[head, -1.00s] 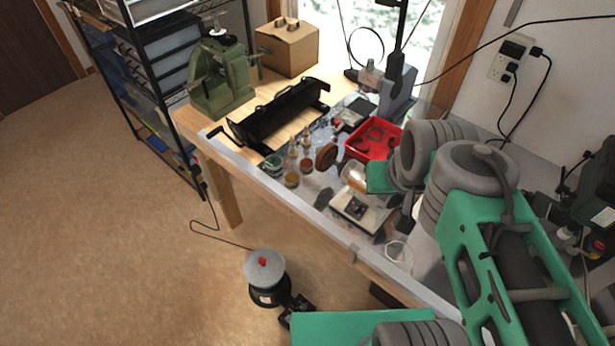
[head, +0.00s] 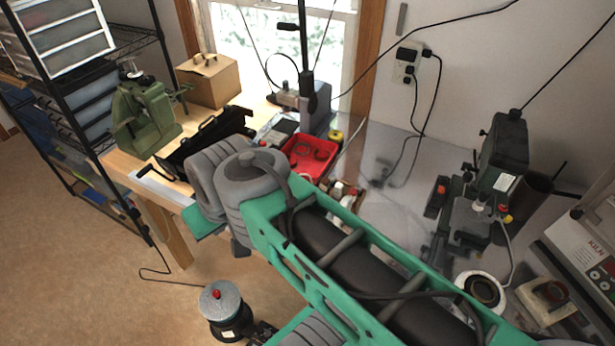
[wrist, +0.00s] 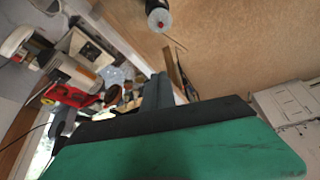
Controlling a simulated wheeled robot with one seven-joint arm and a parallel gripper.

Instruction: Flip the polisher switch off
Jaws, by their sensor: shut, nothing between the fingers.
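I cannot tell for sure which machine is the polisher, and no switch is clearly readable as its own. A round black machine with a grey disc top and red knob (head: 220,301) stands on the floor at the lower left; it also shows at the top of the wrist view (wrist: 159,17). My gripper (head: 240,248) hangs past the bench front edge, above and apart from that machine. In the wrist view my gripper (wrist: 158,90) shows as a dark grey shape, shut and empty, touching nothing visible. My arm hides much of the bench.
A red tray (head: 308,152) and a grey machine (head: 315,112) sit by the window. A green machine (head: 145,118) and cardboard box (head: 208,82) stand at the back left. A drill press (head: 498,165) stands on the right. Left floor is open; a black cord crosses it.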

